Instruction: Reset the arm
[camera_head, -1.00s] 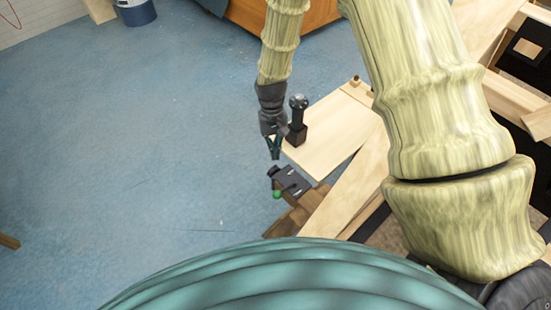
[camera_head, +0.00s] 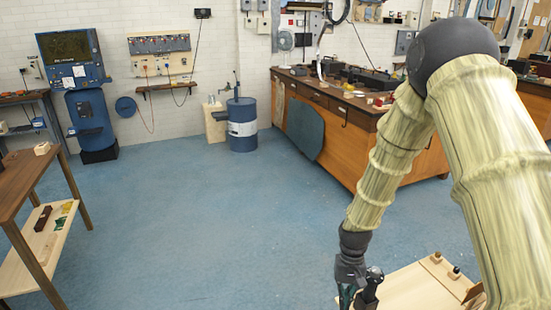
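My gripper (camera_head: 347,296) hangs at the end of my arm, at the bottom edge of the head view, pointing down. Its fingertips are at or beyond the frame's edge, so I cannot tell whether it is open or shut. A black knob-topped post (camera_head: 372,285) stands right beside it, partly overlapped by the gripper. A pale wooden board (camera_head: 420,286) lies at the lower right, just right of the post.
A wooden workbench (camera_head: 335,119) with tools stands behind my arm. A blue barrel (camera_head: 242,128) stands at the back wall, and a blue machine (camera_head: 85,105) at the back left. A wooden shelf table (camera_head: 25,180) is at the left. The blue floor between is clear.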

